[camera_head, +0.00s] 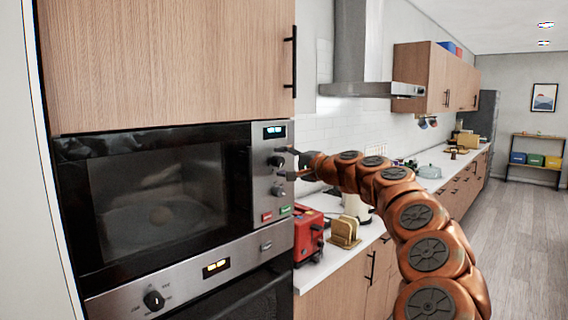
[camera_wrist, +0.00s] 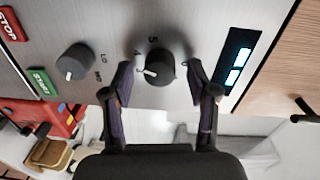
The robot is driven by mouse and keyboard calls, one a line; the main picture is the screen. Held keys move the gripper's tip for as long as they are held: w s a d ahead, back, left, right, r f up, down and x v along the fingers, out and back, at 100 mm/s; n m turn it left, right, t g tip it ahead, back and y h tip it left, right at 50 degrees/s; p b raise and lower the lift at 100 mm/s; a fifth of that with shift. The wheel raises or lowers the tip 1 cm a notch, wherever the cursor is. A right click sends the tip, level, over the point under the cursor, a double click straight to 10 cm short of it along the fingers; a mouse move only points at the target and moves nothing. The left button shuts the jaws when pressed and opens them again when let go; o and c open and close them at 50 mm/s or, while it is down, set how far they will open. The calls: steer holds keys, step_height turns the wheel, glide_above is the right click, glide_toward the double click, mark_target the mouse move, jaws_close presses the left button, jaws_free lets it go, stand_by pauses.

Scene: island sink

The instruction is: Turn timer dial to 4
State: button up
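The microwave (camera_head: 160,195) is built into a wooden cabinet, with a steel control panel at its right side. The upper dark dial on the panel, taken as the timer dial (camera_wrist: 156,66), shows between my fingertips in the wrist view, with a white pointer line and a "5" mark beside it. I cannot tell clearly which number the pointer meets. My gripper (camera_wrist: 159,72) is open, one finger on each side of the dial, with visible gaps. In the head view my gripper (camera_head: 288,163) is at the panel, the dial (camera_head: 275,161) between its fingers.
A second dial (camera_wrist: 75,63) with a LO mark sits beside the timer dial. Red STOP (camera_wrist: 11,24) and green START (camera_wrist: 40,81) buttons are farther along. A lit display (camera_wrist: 238,68) is on the other side. A red toaster (camera_head: 307,235) stands on the counter below.

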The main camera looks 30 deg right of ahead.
steer(key=v, duration=1.2)
stand_by(0.5)
